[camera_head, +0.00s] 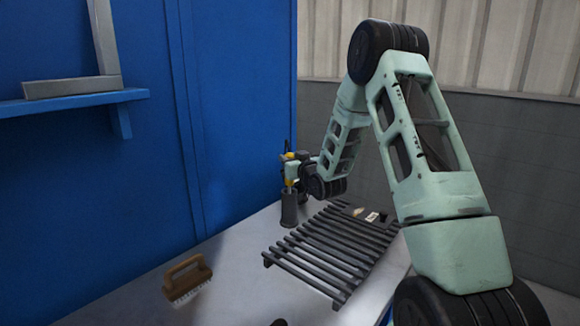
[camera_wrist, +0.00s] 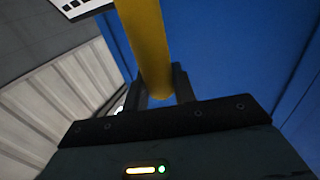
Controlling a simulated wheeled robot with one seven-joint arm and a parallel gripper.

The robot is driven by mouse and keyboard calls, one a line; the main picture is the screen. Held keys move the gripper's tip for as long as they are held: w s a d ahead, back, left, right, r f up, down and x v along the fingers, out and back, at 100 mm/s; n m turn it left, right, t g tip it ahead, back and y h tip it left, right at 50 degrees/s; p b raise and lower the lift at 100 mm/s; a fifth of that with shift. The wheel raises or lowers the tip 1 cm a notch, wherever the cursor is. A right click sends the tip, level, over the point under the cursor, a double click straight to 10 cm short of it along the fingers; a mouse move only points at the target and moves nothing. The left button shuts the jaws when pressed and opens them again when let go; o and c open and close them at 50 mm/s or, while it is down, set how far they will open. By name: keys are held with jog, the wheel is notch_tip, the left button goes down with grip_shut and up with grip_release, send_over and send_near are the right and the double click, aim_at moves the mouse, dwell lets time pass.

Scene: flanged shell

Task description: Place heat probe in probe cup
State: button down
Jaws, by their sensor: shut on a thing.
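The heat probe, a yellow rod, shows in the wrist view (camera_wrist: 148,45), clasped between the two dark fingers of my gripper (camera_wrist: 160,88). In the head view my gripper (camera_head: 291,172) is at the far end of the bench by the blue wall, and a yellow part of the probe (camera_head: 291,181) shows there. The probe cup (camera_head: 289,207), a dark grey cylinder, stands upright on the bench directly under the gripper. The probe's lower end meets the cup's mouth in the picture; I cannot tell how far inside it is.
A dark slatted rack (camera_head: 325,250) lies right of the cup, with small items (camera_head: 371,216) at its far end. A wooden-handled brush (camera_head: 187,278) lies at the front left. A blue shelf (camera_head: 75,103) holds a grey bracket (camera_head: 75,85). Bare bench (camera_head: 235,255) lies between brush and rack.

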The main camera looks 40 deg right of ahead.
jog(key=shift+f, duration=1)
jog(key=shift+f, duration=0.25)
jog(key=c, duration=1.1)
grip_release()
jog(key=shift+c, duration=0.2)
jog(key=shift+r, duration=0.2)
